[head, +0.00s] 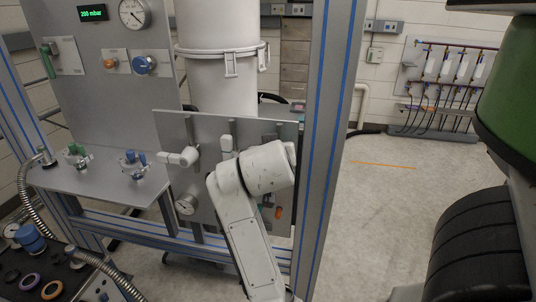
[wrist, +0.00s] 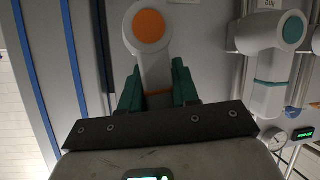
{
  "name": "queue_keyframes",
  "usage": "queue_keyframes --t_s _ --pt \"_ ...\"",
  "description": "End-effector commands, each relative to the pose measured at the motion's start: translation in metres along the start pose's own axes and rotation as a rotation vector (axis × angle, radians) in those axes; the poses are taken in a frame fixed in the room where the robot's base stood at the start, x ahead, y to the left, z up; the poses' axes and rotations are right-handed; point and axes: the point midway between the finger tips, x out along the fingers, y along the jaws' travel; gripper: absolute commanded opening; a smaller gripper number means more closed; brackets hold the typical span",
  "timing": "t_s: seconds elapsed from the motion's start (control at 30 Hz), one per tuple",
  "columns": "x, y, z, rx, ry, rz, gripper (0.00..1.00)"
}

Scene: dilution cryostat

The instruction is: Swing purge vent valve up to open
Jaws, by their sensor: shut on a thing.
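A pale grey lever valve with an orange round cap (wrist: 148,27) stands on the panel in the wrist view, top centre. Its handle runs down the picture between the two dark green fingers of my gripper (wrist: 157,88), which are shut on it. An orange band shows on the handle between the fingers. I cannot read a label that names it as the purge vent valve. In the head view my pale wrist hides the gripper and most of this valve in front of the grey valve panel (head: 172,128).
A similar valve with a teal cap (wrist: 292,30) is close on the right in the wrist view. In the head view, a white valve (head: 185,157) and a gauge (head: 185,205) sit left on the panel. A blue-striped frame post (head: 328,120) stands right of it; floor beyond is clear.

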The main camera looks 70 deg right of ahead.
Motion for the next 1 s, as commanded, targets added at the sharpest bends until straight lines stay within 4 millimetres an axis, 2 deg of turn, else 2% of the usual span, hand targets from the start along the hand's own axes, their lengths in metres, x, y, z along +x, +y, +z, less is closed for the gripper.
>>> queue_keyframes --t_s 0.03,0.4,0.9,0.93,1.0 --pt "0.0014 0.0025 0.0076 0.018 -0.009 -0.004 0.00" --pt "0.0004 0.0067 0.0078 0.132 0.014 -0.055 0.00" --pt "0.0003 0.0066 0.0074 0.147 0.016 -0.062 0.00" --pt "0.0003 0.0066 0.0072 0.146 0.017 -0.062 0.33" --pt "0.0002 0.0066 0.0066 0.147 0.018 -0.062 0.40"
